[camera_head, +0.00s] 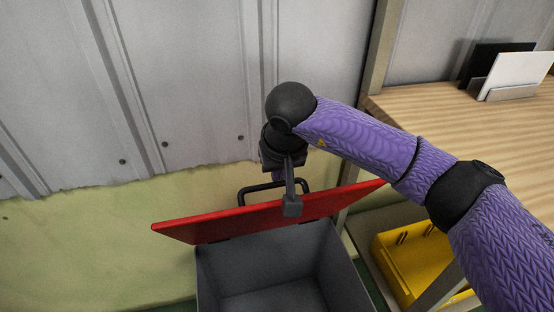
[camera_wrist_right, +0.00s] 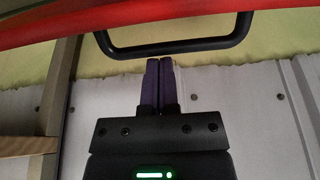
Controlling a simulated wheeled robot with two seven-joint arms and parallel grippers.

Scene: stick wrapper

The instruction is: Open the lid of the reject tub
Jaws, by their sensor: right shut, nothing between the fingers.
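The reject tub (camera_head: 262,262) is a grey box whose inside shows from above in the head view. Its red lid (camera_head: 220,222) stands raised, tilted up at the tub's far side. A black bar handle (camera_head: 243,194) sticks out beyond the lid's far edge. My right gripper (camera_head: 283,174) is behind the raised lid, close to the handle. In the right wrist view, my right gripper (camera_wrist_right: 158,62) is shut with its fingers together and empty. The handle (camera_wrist_right: 178,47) and the red lid edge (camera_wrist_right: 150,14) show just beyond the fingertips. My left gripper is not in view.
A grey corrugated wall (camera_head: 200,75) stands close behind the tub. A wooden table (camera_head: 440,115) with a card holder is at the right. A yellow bin (camera_head: 415,265) sits on a shelf below it, right of the tub.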

